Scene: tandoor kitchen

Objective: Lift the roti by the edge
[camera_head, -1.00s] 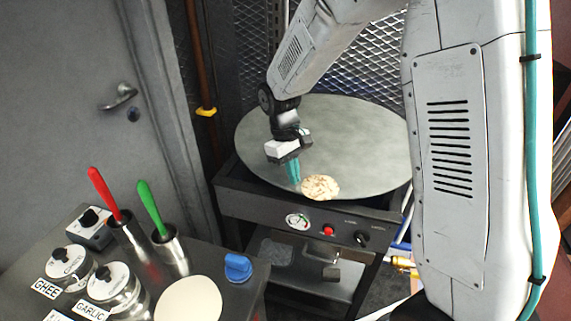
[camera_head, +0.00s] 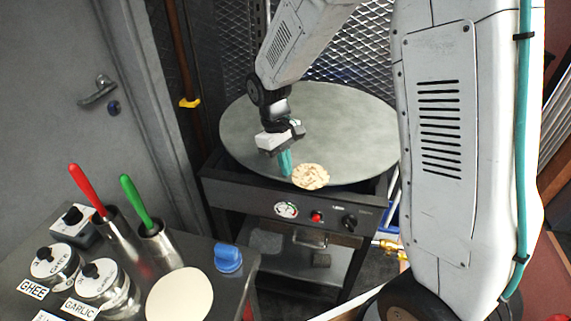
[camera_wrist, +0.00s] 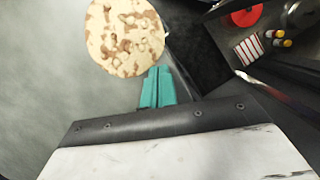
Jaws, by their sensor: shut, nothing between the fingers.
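The roti (camera_head: 311,176) is a round, brown-spotted flatbread lying flat on the front edge of the round grey griddle (camera_head: 330,125). It also shows at the top of the wrist view (camera_wrist: 125,38). My gripper (camera_head: 286,162) has teal fingers pointing down at the griddle, just left of the roti in the head view. In the wrist view my fingertips (camera_wrist: 157,76) are together and empty, close to the roti's near edge. I cannot tell whether they touch it.
The griddle stands on a black stand with a gauge (camera_head: 286,210) and a red button (camera_head: 316,216). A door (camera_head: 70,130) is at left.

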